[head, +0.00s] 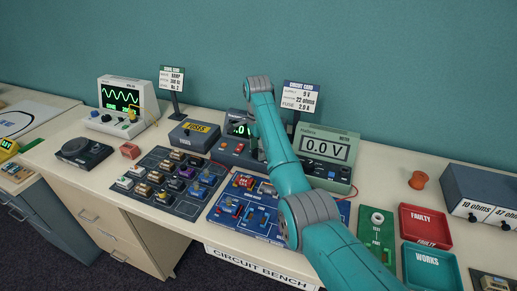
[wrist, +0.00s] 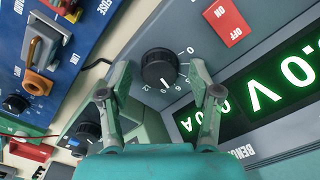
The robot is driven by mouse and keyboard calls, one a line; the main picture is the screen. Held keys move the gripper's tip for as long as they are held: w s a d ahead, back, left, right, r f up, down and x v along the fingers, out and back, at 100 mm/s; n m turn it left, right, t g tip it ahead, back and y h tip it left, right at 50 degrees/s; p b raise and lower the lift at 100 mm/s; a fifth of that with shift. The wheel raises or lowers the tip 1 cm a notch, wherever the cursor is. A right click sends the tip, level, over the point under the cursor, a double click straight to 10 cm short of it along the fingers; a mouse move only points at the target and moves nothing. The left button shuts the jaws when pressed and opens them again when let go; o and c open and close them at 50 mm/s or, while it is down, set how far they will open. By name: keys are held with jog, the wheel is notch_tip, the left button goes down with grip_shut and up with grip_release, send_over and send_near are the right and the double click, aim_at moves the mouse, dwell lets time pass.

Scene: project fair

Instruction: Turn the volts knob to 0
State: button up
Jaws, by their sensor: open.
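The black volts knob (wrist: 160,68) sits on the grey face of the bench supply (wrist: 215,50) in the wrist view. A 0 is printed to its upper right and a 12 to its lower left. A pale mark shows on its lower edge. My gripper (wrist: 160,76) is open, with one finger on each side of the knob; I cannot tell whether they touch it. The supply's green display (wrist: 255,95) appears to read 0.0 V, seen upside down. In the head view the supply (head: 228,146) is partly hidden by my arm, and my gripper is hidden.
The red on/off switch (wrist: 232,22) is near the knob. A meter (head: 327,147) reading 0.0 V stands right of my arm. A blue circuit board (head: 225,217) lies in front. The circuit card (head: 300,97) shows 0 V. Fuses box (head: 193,136) stands left.

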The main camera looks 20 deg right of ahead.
jog(key=c, duration=1.1)
jog(key=shift+c, duration=0.2)
jog(key=shift+n, duration=0.3)
jog(key=n, duration=0.3)
jog(key=shift+n, duration=0.3)
jog(key=n, duration=0.4)
jog(key=shift+n, duration=0.3)
jog(key=n, duration=0.4)
jog(key=shift+n, duration=2.5)
